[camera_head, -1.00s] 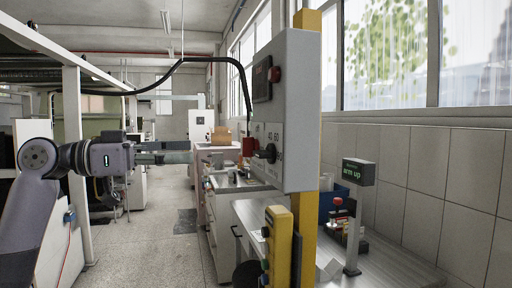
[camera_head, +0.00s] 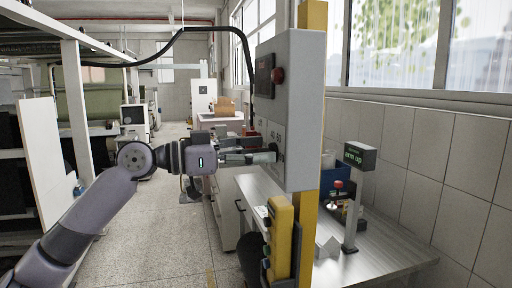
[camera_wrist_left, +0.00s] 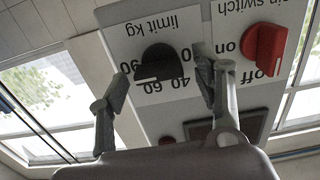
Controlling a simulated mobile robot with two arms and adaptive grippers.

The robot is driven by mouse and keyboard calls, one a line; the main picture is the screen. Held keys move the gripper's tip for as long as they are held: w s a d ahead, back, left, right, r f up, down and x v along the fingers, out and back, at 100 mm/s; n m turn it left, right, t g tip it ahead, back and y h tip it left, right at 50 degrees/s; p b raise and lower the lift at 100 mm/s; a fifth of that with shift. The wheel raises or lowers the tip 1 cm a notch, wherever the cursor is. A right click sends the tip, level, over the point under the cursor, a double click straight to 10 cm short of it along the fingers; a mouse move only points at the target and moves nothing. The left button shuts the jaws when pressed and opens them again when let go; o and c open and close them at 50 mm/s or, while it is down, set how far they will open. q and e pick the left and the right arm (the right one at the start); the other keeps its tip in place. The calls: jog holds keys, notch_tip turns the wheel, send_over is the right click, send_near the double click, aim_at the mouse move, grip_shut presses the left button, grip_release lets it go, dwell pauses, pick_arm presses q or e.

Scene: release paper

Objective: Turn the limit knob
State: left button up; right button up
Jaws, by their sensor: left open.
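The limit knob is black and sits on the grey control box's front panel. In the left wrist view the limit knob (camera_wrist_left: 160,62) shows between the two fingers, under the upside-down "limit kg" label. The numbers 40 and 60 are readable beside it; others are partly hidden. My left gripper (camera_wrist_left: 162,78) is open, one finger on each side of the knob; I cannot tell if either touches it. In the head view my left gripper (camera_head: 266,157) reaches the panel from the left, and the knob (camera_head: 273,149) shows at its tips. My right gripper is not in view.
The red main switch (camera_wrist_left: 264,46) sits beside the limit knob on the same panel. The control box (camera_head: 300,110) hangs on a yellow post (camera_head: 310,50).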

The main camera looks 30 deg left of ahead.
pick_arm(q)
jog(key=c, duration=1.2)
jog(key=shift+o, duration=0.2)
